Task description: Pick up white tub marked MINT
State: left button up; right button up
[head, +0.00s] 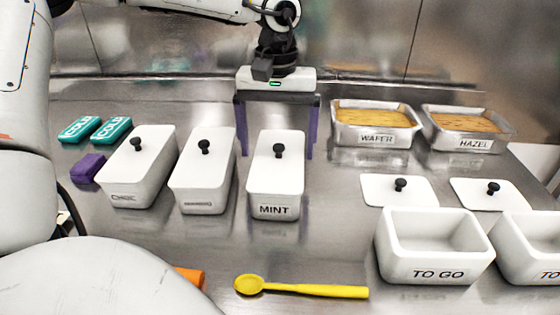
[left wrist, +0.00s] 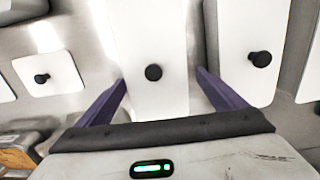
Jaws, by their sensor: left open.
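The white tub marked MINT (head: 275,190) stands upright on the steel counter, with a white lid and a black knob on it. Its lid also shows in the left wrist view (left wrist: 153,35). My left gripper (head: 277,145) is open at the tub's far end, with one purple finger at each side of it. In the left wrist view the fingers (left wrist: 160,92) stand on either side of the lid, with gaps visible. Whether they touch the tub below the lid cannot be told. My right gripper is not in view.
Two similar lidded tubs (head: 203,175) (head: 138,170) stand left of MINT, the nearer one close by. WAFER (head: 375,140) and HAZEL (head: 470,143) trays stand back right. A TO GO tub (head: 433,272) is front right. A yellow spoon (head: 300,288) lies in front.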

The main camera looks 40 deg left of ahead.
pick_arm(q)
jog(key=f, duration=0.4)
jog(key=shift+w+d+f, duration=0.15)
jog(key=shift+w+f, duration=0.1)
jog(key=shift+f, duration=0.15)
jog(key=shift+r, duration=0.15)
jog(key=c, duration=1.5)
